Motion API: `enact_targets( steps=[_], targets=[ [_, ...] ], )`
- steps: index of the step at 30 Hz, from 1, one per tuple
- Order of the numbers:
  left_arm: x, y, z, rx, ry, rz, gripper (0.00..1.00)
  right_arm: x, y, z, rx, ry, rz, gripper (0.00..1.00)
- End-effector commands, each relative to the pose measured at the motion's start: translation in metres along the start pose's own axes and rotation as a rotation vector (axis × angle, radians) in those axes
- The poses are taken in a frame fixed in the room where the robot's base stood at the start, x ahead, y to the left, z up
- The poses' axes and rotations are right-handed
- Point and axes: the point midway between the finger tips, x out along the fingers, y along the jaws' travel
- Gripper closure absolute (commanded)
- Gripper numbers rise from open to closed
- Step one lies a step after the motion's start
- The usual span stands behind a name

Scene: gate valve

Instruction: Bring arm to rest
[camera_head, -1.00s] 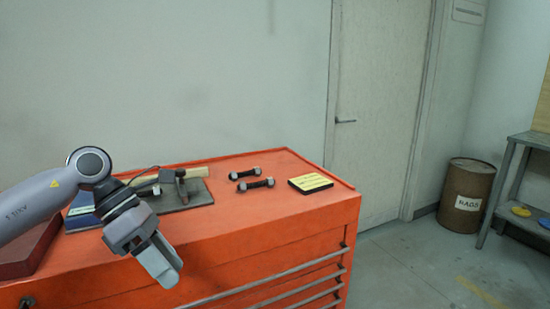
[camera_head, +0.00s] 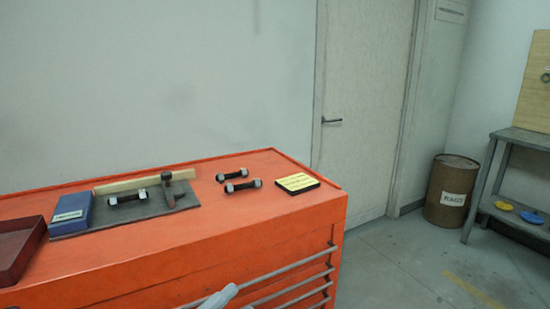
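Only a small grey tip of my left gripper (camera_head: 222,297) shows at the bottom edge of the head view, in front of the orange tool chest's drawers. The rest of this gripper and its arm is out of frame, so its opening cannot be seen. Nothing is visibly held at the tip. My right gripper is not in view.
A rags drum (camera_head: 450,190) and grey bench (camera_head: 515,135) stand right. Floor between is clear.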

Motion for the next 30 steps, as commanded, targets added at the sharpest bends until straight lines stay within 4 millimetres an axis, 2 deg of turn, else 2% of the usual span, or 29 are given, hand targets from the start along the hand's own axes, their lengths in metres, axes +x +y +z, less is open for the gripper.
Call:
enact_targets(
  steps=[5,9,12,15,18,21,23,30],
  targets=[
    [-0.055,0.038,0.038,-0.331,-0.344,-0.045,0.55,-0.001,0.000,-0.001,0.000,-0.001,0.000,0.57],
    [-0.114,0.076,0.059,-0.576,-0.617,-0.066,0.55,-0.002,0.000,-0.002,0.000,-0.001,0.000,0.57],
    [-0.163,0.106,0.064,-0.742,-0.809,-0.076,0.55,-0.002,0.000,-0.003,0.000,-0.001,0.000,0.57],
    [-0.208,0.133,0.060,-0.883,-0.978,-0.083,0.55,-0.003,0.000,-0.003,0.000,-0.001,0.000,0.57],
    [-0.243,0.153,0.053,-0.987,-1.105,-0.089,0.55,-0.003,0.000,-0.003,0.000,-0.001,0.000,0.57],
    [-0.265,0.165,0.046,-1.049,-1.183,-0.091,0.55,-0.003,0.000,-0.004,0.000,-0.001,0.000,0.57],
    [-0.273,0.169,0.044,-1.069,-1.210,-0.092,0.55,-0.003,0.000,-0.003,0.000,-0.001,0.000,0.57],
    [-0.277,0.171,0.043,-1.080,-1.224,-0.092,0.55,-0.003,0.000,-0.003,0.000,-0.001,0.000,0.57]
  ],
)
